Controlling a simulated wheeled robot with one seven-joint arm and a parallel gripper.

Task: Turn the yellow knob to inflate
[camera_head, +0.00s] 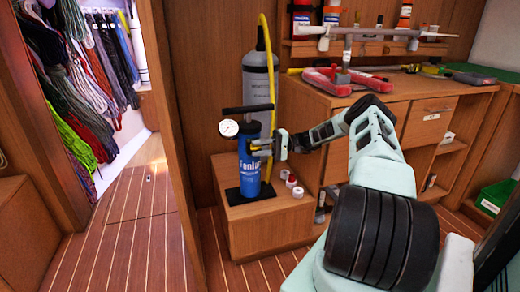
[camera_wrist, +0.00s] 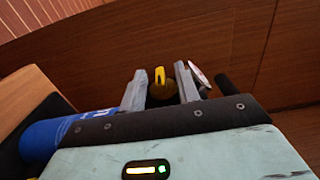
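The blue pump cylinder (camera_head: 250,172) stands upright on a dark base plate on a low wooden box, with a black bar handle and a round white gauge (camera_head: 228,128) at its top. My gripper (camera_head: 262,147) reaches in from the right to the cylinder's upper part. In the wrist view the yellow knob (camera_wrist: 160,75) shows between the two grey fingers of my gripper (camera_wrist: 161,82). The fingers are apart, one on each side of it; firm contact is not visible. The blue cylinder also shows at the lower left of the wrist view (camera_wrist: 50,136).
A grey tank (camera_head: 258,85) with a yellow hose stands behind the pump. Small white-and-red caps (camera_head: 291,181) lie on the wooden box (camera_head: 265,225). A wooden cabinet (camera_head: 385,105) with tools on top is to the right. Coiled ropes (camera_head: 85,80) hang at left.

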